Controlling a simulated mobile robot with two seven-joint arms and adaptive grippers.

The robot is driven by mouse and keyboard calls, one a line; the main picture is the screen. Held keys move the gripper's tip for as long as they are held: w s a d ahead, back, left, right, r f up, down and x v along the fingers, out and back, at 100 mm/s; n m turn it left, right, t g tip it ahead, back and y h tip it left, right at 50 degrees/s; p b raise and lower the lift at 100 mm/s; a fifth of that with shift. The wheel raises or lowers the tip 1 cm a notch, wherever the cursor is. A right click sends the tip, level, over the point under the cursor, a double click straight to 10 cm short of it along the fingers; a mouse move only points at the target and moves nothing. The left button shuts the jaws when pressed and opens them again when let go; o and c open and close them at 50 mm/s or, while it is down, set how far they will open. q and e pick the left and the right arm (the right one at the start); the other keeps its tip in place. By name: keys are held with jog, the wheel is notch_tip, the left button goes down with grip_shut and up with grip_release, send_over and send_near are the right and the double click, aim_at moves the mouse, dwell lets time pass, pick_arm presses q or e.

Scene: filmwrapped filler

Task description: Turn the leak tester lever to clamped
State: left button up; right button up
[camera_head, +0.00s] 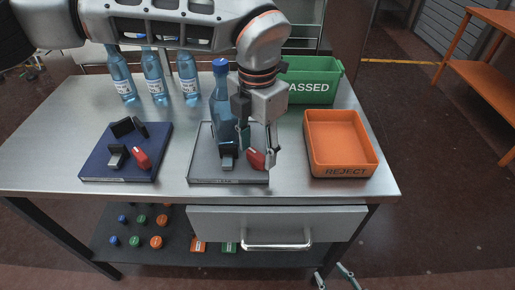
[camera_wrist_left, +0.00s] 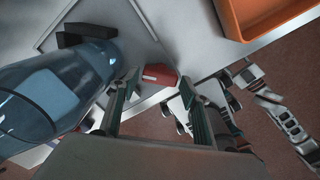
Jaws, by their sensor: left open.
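My right gripper (camera_head: 332,274) is low at the bottom edge, fingers apart.
A blue-plated fixture (camera_head: 90,165) with another red lever (camera_head: 141,159) lies left. Several capped bottles stand behind it. A green PASSED bin (camera_head: 312,88) and an orange REJECT tray (camera_head: 341,172) stand right. A drawer (camera_head: 280,223) lies under the tabletop; caps sit on the lower shelf.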

pick_arm(q)
jog(key=shift+f, duration=0.35)
jog(key=c, duration=0.8)
jog(key=shift+c, duration=0.2)
pick_arm(e)
jog(key=shift+w+d+r, duration=0.1)
jog(key=shift+w+r, duration=0.15)
jog(key=shift+w, duration=0.1)
